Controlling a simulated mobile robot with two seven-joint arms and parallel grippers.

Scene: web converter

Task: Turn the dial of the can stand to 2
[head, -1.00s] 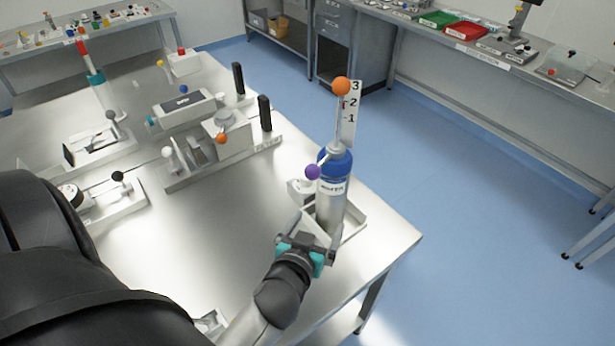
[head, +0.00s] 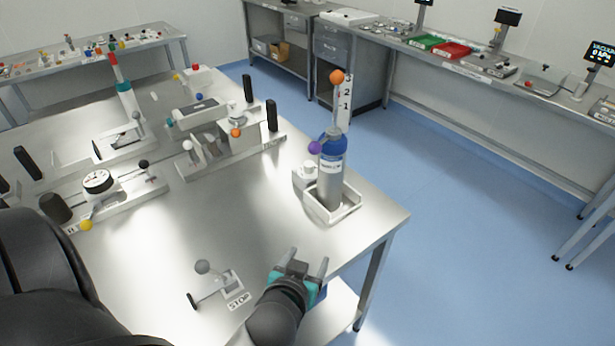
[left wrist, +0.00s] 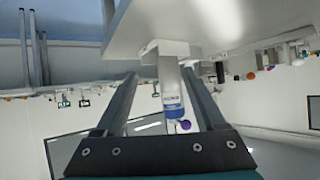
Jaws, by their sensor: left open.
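The can stand holds a silver can with a blue top (head: 331,170) upright in a shallow tray (head: 348,208) near the table's right corner. Behind it rises a white scale plate (head: 346,100) marked 3, 2, 1 from top down. An orange ball (head: 337,77) on a thin rod is level with the 3. A purple ball (head: 314,147) sticks out left of the can's top. My left gripper (head: 308,258) is open and empty, in front of the stand and apart from it. In the left wrist view, the can (left wrist: 171,98) shows upside down beyond the open fingers (left wrist: 160,76). My right gripper is out of view.
A small grey-knobbed lever (head: 203,267) with a STOP label (head: 239,301) sits left of my gripper. Several fixtures with levers, including a round gauge (head: 97,181), stand on the left of the table (head: 245,220). The table between them and the can is bare.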

